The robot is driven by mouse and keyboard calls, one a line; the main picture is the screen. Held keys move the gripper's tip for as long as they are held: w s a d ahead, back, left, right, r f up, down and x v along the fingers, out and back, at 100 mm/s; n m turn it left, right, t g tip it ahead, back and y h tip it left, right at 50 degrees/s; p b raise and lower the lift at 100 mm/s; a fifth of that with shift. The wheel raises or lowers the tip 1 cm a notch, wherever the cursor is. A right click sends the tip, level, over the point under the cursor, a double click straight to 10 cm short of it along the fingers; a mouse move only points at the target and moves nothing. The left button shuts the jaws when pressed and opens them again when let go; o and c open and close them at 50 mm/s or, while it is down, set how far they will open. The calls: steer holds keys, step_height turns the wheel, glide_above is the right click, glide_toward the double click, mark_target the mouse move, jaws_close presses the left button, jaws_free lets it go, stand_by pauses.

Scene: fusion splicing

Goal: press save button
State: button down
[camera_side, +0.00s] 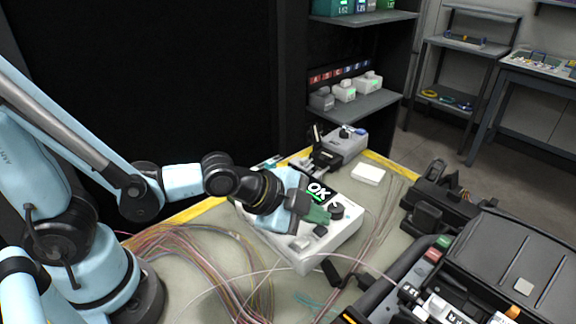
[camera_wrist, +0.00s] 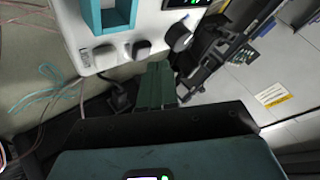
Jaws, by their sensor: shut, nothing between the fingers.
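A white splicing device (camera_side: 318,258) stands on the bench under my gripper. Its screen (camera_side: 318,191) reads OK in green. On its front part are a pale button (camera_side: 300,243), a dark button (camera_side: 321,231) and a black knob (camera_side: 337,210). The wrist view also shows the pale button (camera_wrist: 104,56), the darker button (camera_wrist: 141,48) and the knob (camera_wrist: 178,37). I cannot read which one is save. My gripper (camera_side: 322,215) is shut and empty, its green fingertips above the device near the knob. In the wrist view the fingers (camera_wrist: 156,85) appear just below the buttons; contact is not visible.
Loose coloured fibres (camera_side: 205,245) spread over the bench left of the device. A black case (camera_side: 490,265) stands at the right front. A white box (camera_side: 368,174) and a grey device (camera_side: 342,145) sit behind.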

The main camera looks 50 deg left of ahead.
steer(key=shift+r, duration=0.2)
steer(key=shift+s+r, duration=0.2)
steer(key=shift+r, duration=2.25)
steer(key=s+a+n+g+y, duration=0.1)
steer(key=s+a+n+y, duration=0.2)
steer(key=a+n, duration=1.1)
steer(key=shift+s+r+g+y, duration=0.15)
steer(key=shift+s+g+y, duration=0.25)
steer(key=shift+s, duration=0.1)
